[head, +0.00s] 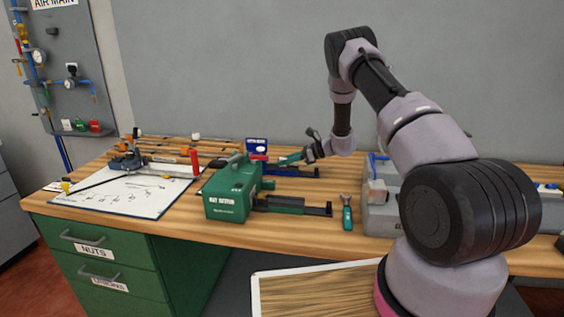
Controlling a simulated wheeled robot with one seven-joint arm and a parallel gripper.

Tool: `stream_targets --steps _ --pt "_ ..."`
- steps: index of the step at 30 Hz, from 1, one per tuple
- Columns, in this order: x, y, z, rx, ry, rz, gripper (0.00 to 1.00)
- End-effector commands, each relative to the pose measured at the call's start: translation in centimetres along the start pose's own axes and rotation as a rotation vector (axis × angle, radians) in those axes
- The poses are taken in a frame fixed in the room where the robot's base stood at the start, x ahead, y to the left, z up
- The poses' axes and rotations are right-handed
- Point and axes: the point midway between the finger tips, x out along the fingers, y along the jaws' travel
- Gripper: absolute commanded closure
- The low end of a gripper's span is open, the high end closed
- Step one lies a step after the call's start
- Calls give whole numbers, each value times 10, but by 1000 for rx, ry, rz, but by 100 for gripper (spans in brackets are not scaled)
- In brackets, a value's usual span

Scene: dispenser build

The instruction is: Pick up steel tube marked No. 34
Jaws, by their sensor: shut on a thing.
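My gripper (306,154) is above the middle of the workbench, seen small and from behind. It is shut on a slim teal-green piece (290,159) that sticks out to its left, tilted slightly down. No number can be read on this piece, and I cannot tell whether it is the steel tube marked No. 34. I cannot make out any other tube with that marking. The jaw tips are too small to see in detail.
A green box-shaped machine (232,190) stands on the wooden bench (275,228), left of and nearer than my gripper. A green-handled tool (347,213) lies to the right, beside a grey block (378,215). A white sheet (135,194) and a red-tipped clamp (195,163) are at left.

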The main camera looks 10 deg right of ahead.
Motion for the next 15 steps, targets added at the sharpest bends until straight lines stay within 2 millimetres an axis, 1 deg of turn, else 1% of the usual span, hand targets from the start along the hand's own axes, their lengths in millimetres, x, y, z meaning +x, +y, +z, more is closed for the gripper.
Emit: stream_targets --steps 6,14,15 --pt "-7 -1 -3 -1 0 2 100" --pt "-7 0 -3 -2 0 3 100" --pt "-7 0 -3 -2 0 3 69"
